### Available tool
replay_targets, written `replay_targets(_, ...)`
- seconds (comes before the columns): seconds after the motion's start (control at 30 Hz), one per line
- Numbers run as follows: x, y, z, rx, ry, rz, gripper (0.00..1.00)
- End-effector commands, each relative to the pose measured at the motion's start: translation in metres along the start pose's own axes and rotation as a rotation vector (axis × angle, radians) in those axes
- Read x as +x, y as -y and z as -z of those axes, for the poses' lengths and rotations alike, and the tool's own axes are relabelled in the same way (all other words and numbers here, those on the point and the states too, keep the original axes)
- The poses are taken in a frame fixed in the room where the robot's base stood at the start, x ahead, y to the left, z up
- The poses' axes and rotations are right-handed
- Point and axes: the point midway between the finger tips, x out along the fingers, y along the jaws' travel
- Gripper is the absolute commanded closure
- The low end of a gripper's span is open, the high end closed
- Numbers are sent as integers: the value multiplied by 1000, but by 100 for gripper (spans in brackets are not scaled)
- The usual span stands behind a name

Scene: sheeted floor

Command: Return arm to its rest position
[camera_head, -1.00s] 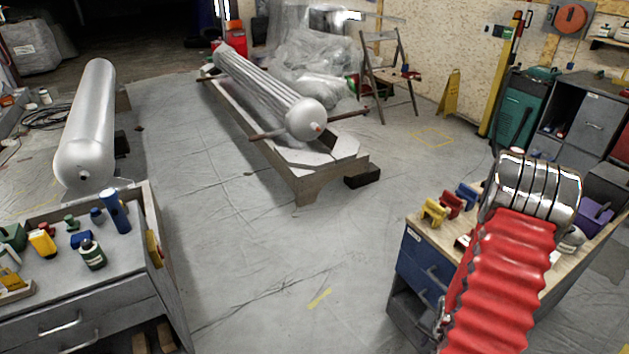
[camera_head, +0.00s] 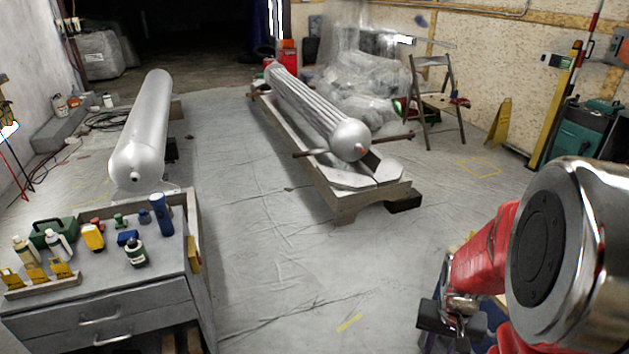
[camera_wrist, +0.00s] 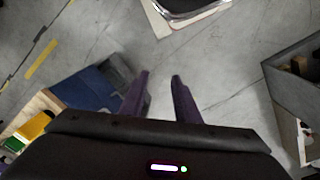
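My arm shows in the head view as a red sleeve and a large silver joint at the right. My gripper (camera_wrist: 160,77) shows in the wrist view with its two dark purple fingers apart. Only bare floor shows between them, so it is open and empty. It points over the grey sheeted floor (camera_wrist: 225,75). In the head view a dark part low beside the red sleeve may be the gripper, but I cannot tell.
A drawer cabinet (camera_head: 110,315) with bottles on top stands at the lower left. Behind it lies a silver cylinder (camera_head: 142,125). A ribbed cylinder (camera_head: 310,105) rests on a wooden cradle (camera_head: 345,208). A folding chair (camera_head: 437,105) stands beyond. The middle floor is clear.

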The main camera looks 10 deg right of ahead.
Motion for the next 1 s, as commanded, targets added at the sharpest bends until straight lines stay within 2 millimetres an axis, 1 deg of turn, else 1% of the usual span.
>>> replay_targets(0.03,-12,7,-4,-26,-7,3,71)
replay_targets(0.3,-65,38,-30,-146,-31,19,71)
replay_targets(0.67,-126,76,-66,-282,-117,56,71)
replay_targets(1.0,-182,110,-91,-400,-290,115,71)
